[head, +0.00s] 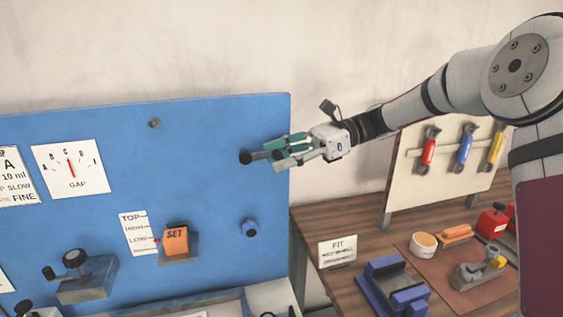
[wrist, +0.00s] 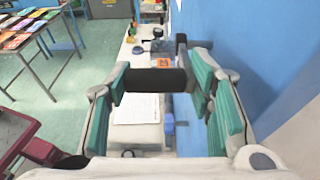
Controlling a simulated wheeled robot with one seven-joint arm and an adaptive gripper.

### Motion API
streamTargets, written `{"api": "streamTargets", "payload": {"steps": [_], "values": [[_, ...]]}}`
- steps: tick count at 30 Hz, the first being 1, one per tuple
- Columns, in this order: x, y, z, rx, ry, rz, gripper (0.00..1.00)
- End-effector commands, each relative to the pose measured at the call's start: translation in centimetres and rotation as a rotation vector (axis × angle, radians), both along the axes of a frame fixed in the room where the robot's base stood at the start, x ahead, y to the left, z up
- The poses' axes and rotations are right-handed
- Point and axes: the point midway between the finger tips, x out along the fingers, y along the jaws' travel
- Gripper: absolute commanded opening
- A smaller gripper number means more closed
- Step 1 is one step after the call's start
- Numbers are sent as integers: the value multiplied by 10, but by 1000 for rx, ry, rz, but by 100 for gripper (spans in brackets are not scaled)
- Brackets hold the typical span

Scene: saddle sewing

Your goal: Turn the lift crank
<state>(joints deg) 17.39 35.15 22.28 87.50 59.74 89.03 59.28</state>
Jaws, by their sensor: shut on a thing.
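My gripper (head: 275,152) is in front of the right part of the blue panel, shut on a black handle (head: 246,157). I take this to be the lift crank's grip. In the wrist view the black handle (wrist: 155,79) lies crosswise between the green-padded fingers (wrist: 160,88). The fingers hide part of it, and I cannot see where its arm joins the panel. A scale card (head: 138,233) reading TOP, HIGH and LOW has a red pointer near LOW. Beside it is an orange SET block (head: 175,240) on a grey mount.
A blue knob (head: 250,228) sticks out of the blue panel (head: 210,140) below my gripper. A grey block with black knobs (head: 88,280) is at lower left. A wooden bench (head: 310,222) at right holds a FIT card, blue fixture and tools. The wall is close behind.

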Motion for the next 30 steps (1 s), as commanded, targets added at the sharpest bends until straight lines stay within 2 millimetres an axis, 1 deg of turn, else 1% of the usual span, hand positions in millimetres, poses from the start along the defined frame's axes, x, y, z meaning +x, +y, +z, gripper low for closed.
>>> {"api": "streamTargets", "payload": {"steps": [1, 16, 24, 30], "values": [[-6, 2, 4, -45, -9, 20, 0], [-10, 16, 34, -502, -137, 21, 0], [-14, 28, 47, -747, -206, 22, 0], [-17, 37, 53, -910, -250, 23, 0]]}}
